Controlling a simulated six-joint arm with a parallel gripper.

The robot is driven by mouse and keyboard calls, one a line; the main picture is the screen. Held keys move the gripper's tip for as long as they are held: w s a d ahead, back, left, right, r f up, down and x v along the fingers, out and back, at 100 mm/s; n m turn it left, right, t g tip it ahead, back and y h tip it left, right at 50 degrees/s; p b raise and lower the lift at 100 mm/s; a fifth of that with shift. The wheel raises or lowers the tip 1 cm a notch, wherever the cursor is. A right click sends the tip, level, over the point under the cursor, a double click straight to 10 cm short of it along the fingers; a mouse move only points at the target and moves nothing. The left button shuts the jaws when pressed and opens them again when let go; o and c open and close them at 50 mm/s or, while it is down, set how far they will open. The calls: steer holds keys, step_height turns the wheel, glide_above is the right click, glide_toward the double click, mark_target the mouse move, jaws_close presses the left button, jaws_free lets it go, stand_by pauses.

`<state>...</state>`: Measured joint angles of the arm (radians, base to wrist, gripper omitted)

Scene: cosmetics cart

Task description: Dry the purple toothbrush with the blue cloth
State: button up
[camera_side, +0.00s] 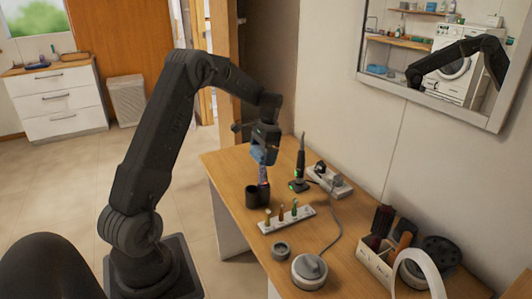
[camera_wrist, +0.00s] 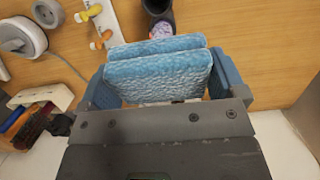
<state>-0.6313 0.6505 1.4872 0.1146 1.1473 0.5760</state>
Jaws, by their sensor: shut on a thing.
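My gripper (camera_side: 265,140) is shut on the folded blue cloth (camera_side: 263,155) above the wooden table. In the wrist view the cloth (camera_wrist: 155,68) spans the space between the two blue-grey fingers of my gripper (camera_wrist: 160,82). A dark cup (camera_side: 252,196) stands below, with a second dark holder beside it. A small purple-pink piece (camera_side: 263,177) shows between the cloth and the holder, likely the purple toothbrush. In the wrist view a purple-pink speckled patch (camera_wrist: 160,30) shows in a dark cup just beyond the cloth. I cannot tell whether the cloth touches the toothbrush.
A white rack (camera_side: 287,219) with several small coloured items lies in front of the cups. A dark electric toothbrush (camera_side: 300,165) stands behind them. A grey round device (camera_side: 310,270), a small grey cup (camera_side: 280,250) and a brush box (camera_side: 375,258) are nearer the front.

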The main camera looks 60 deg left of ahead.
steer(key=shift+w, duration=1.1)
steer(key=shift+s+f, duration=0.2)
steer(key=shift+s, duration=1.05)
steer(key=shift+w+r, duration=0.1)
steer(key=shift+r, duration=3.35)
steer(key=s+d+f, duration=0.1)
steer(key=d+f, duration=0.5)
steer(key=d, duration=0.7)
steer(key=s+d+f, duration=0.1)
steer(key=d+f, duration=0.6)
steer(key=d, duration=0.5)
steer(key=a+r+n+y, duration=0.1)
steer(key=a+r, duration=0.3)
steer(key=a, duration=0.4)
steer(key=w+a+r+n+t+y, duration=0.1)
steer(key=a+r, duration=0.4)
steer(key=a, duration=0.3)
steer(key=a+r+y, duration=0.1)
steer(key=a+r, duration=0.3)
steer(key=a, duration=0.4)
steer(key=shift+w+a+r+n+t, duration=0.15)
steer(key=shift+w+n+t, duration=0.15)
steer(key=shift+n, duration=0.1)
steer(key=shift+f, duration=2.85)
